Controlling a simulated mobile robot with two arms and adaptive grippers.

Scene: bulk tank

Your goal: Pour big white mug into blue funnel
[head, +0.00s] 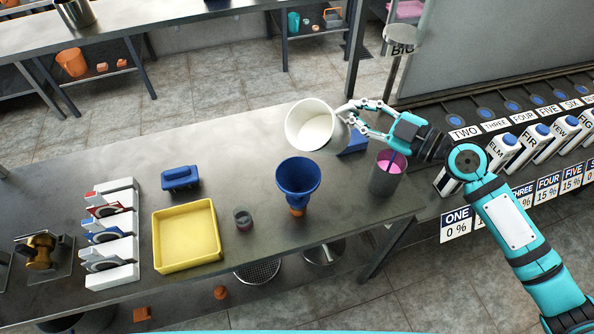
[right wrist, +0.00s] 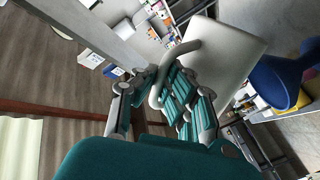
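The big white mug (head: 308,126) is tilted to the left in the head view, its mouth facing up and left, with pale contents inside. My right gripper (head: 352,110) is shut on its handle and holds it above the table. The mug also shows in the right wrist view (right wrist: 222,62), with the fingers (right wrist: 165,95) around its handle. The blue funnel (head: 298,176) stands upright on the table on an orange-brown piece, below and slightly left of the mug in the head view. It shows in the right wrist view (right wrist: 275,82) too. My left gripper is not in view.
A grey container with pink contents (head: 387,172) stands right of the funnel. A small cup (head: 243,219), a yellow tray (head: 187,237), a blue brush-like block (head: 181,178) and a white rack (head: 109,236) stand to the left. The table behind the funnel is mostly clear.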

